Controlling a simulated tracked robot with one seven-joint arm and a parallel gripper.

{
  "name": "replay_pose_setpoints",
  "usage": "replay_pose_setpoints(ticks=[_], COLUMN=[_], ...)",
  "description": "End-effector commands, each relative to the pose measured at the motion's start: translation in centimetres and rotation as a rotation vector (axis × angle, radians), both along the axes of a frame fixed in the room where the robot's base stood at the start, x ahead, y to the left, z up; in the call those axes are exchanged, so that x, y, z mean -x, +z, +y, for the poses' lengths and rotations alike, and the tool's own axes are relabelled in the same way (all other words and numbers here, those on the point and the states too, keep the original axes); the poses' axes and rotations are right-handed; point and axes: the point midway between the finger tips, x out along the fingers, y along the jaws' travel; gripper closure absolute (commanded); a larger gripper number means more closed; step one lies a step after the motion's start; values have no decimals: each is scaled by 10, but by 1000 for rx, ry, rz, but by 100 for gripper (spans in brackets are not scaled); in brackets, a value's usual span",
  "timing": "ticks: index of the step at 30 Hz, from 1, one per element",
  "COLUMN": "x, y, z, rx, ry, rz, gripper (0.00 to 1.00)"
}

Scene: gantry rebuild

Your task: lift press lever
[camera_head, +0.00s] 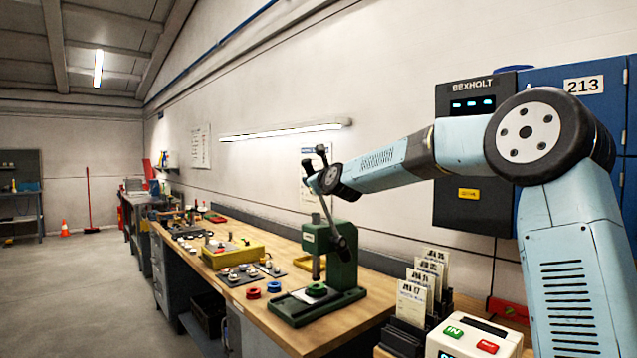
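A green arbor press (344,270) stands on the wooden workbench, with its ram above a round piece on the green base. Its grey lever (331,218) slants up and to the left from the press head, and its upper end meets my gripper (316,163). My gripper is at the end of my pale blue arm, above the press. Dark finger-like parts show around the lever's top, but they overlap it and are small. I cannot tell whether they are closed on it.
The workbench (262,318) holds red and blue rings (274,287), a yellow tray (232,254) and several small parts left of the press. Upright cards (411,303) and a white box with buttons (473,340) stand at right.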

Motion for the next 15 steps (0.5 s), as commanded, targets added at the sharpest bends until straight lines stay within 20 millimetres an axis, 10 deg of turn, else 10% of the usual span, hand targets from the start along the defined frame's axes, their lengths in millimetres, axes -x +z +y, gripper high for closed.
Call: replay_pose_setpoints(ticks=[11, 12, 15], x=[-2, -2, -2], y=[2, 2, 2], z=[-2, -2, -2], rx=[-9, -9, -8], ry=[-2, -3, -3], rz=[2, 1, 1], gripper=[100, 65, 56])
